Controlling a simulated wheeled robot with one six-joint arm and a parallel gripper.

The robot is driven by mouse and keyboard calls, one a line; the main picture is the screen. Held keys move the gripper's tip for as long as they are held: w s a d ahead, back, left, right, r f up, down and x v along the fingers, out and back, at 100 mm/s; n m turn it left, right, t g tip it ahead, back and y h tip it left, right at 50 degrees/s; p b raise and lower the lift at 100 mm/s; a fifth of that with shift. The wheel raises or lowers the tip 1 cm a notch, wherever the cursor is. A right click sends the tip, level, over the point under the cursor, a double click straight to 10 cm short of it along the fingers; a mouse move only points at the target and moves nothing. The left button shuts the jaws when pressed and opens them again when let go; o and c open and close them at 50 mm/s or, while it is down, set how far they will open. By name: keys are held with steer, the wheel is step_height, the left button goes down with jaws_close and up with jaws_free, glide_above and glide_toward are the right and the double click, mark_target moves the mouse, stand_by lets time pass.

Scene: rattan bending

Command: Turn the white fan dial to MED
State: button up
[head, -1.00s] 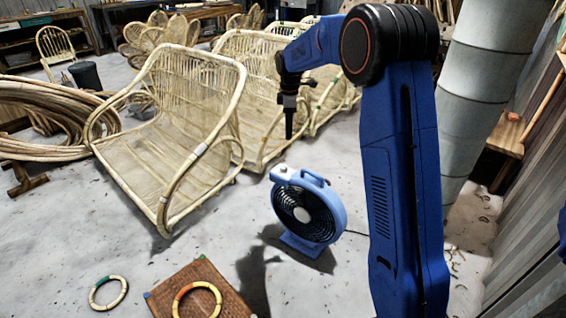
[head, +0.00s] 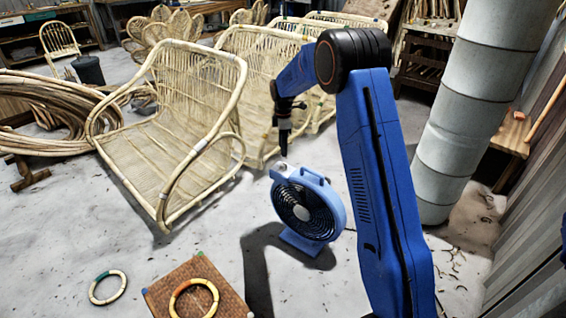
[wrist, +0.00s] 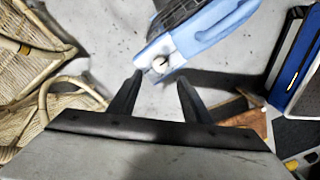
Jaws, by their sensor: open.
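The blue fan (head: 305,210) stands upright on the floor in the middle of the head view, with a dark round grille and a carry handle on top. Its white dial (head: 283,167) sits on the top left corner of the housing. My gripper (head: 284,152) points down just above the dial. In the wrist view, my gripper (wrist: 158,82) is open with its two dark fingers apart and nothing between them. The white dial (wrist: 160,65) lies just beyond the fingertips there, on the blue fan (wrist: 195,30). I cannot read the dial's setting or labels.
Rattan chairs (head: 170,120) stand to the left and behind the fan. A woven mat (head: 232,290) with a coloured ring (head: 194,298) lies in front, and another ring (head: 108,287) lies to its left. A grey duct (head: 470,110) rises at the right. The floor around the fan is clear.

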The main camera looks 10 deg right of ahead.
mark_target(283, 164)
step_height(283, 164, down, 9)
steer(key=shift+r, duration=0.1)
stand_by(0.3)
steer(key=c, duration=1)
